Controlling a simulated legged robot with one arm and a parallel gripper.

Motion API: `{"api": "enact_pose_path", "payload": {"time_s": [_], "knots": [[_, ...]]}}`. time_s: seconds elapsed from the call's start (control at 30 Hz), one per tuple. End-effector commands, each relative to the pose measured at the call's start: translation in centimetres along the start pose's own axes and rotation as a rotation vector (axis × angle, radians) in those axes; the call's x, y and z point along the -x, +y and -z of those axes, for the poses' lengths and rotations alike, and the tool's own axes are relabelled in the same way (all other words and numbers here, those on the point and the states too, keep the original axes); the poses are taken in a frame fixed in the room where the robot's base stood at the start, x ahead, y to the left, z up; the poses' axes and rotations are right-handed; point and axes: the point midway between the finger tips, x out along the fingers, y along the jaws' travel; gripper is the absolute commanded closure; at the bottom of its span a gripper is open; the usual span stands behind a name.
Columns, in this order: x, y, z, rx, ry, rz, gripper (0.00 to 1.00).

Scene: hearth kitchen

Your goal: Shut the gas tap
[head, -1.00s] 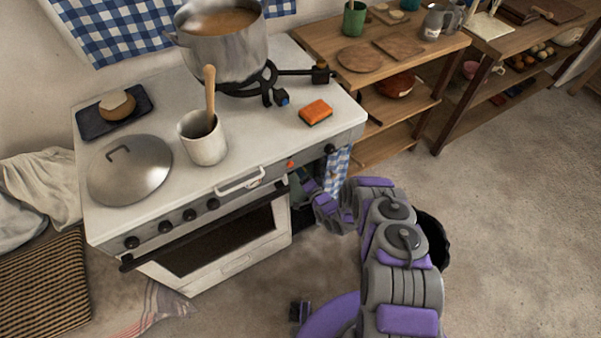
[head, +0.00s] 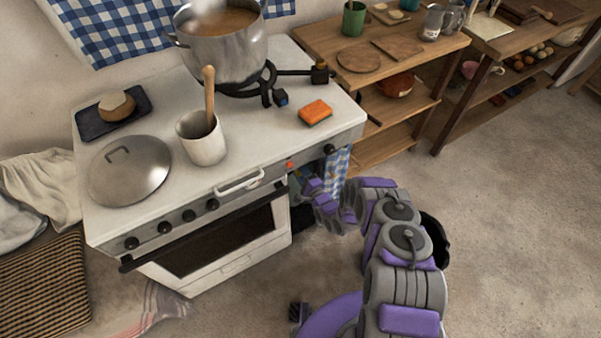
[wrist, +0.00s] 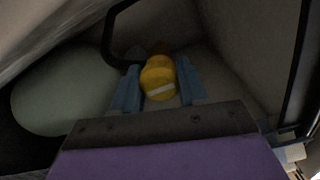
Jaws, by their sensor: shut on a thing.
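The gas tap shows in the wrist view as a rounded yellow knob (wrist: 157,74) with a white stripe across its front. My gripper (wrist: 161,86) has one blue finger on each side of the knob and is shut on it. The stripe lies nearly crosswise between the fingers, tilted slightly. In the head view my arm reaches into the dark opening at the right end of the stove (head: 255,185). The knob and my fingertips are hidden there.
A pale rounded body (wrist: 62,90), perhaps a gas bottle, fills the left of the wrist view. A dark bent pipe (wrist: 112,35) passes beside the knob. On the stovetop stand a pot (head: 225,50), a cup (head: 203,145) and an orange sponge (head: 315,112). The floor at right is clear.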

Motion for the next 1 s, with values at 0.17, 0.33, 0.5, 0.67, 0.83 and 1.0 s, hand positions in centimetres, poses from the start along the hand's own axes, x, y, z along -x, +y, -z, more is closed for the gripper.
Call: {"api": "enact_pose_path", "payload": {"time_s": [0.17,0.33,0.5,0.67,0.83,1.0], "knots": [[0.24,0.58,-0.23,-0.017,-0.001,-0.012,0.87],[0.24,0.59,-0.28,-0.017,-0.002,-0.013,0.87],[0.23,0.59,-0.31,-0.017,-0.003,-0.012,0.52],[0.18,0.38,-0.31,-0.014,-0.003,-0.008,0.37],[0.13,0.17,-0.24,-0.012,-0.003,-0.004,0.31],[0.29,0.06,-0.18,-0.011,-0.002,-0.002,0.31]]}}
